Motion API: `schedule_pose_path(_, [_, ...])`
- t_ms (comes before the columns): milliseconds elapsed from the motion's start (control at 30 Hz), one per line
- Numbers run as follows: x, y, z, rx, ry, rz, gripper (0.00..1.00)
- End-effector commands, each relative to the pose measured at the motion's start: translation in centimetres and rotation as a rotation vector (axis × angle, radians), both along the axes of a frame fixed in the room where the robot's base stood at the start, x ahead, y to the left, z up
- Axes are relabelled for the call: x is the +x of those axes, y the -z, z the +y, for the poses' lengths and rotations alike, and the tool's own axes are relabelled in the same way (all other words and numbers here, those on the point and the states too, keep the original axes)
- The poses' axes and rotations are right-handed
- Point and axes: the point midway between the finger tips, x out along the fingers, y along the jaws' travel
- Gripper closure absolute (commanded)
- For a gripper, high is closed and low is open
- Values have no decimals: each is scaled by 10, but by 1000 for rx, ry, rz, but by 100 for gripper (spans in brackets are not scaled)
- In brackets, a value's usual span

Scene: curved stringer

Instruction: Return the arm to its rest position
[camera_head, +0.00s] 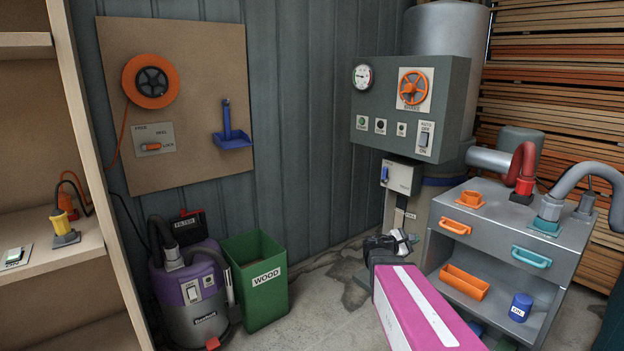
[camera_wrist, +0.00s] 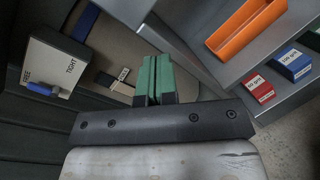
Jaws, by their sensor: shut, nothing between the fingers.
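My gripper (camera_head: 388,246) is in the lower middle of the head view, at the end of my pink arm, in front of the grey column and left of the grey cart. In the wrist view my gripper (camera_wrist: 156,80) shows two green fingers side by side, pressed together and empty. The fingertips do not show clearly in the head view. I see no contact between the fingers and anything around them.
The grey cart (camera_head: 497,233) stands close on the right, with an orange tray (camera_head: 464,282) on its lower shelf. A white box with a blue lever (camera_head: 400,176) sits behind my gripper.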

Motion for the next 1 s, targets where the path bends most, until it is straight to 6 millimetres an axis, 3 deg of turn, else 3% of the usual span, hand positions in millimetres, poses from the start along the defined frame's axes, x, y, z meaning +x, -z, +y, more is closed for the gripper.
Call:
schedule_pose_path(267, [-58,68,18,525,216,-179,100])
schedule_pose_path(500, [-103,117,62,947,475,-311,100])
schedule_pose_path(700, [-136,142,113,1265,738,-392,100])
schedule_pose_path(900, [-156,150,157,1483,962,-432,100])
schedule_pose_path(1000, [-160,150,170,1538,1027,-439,100])
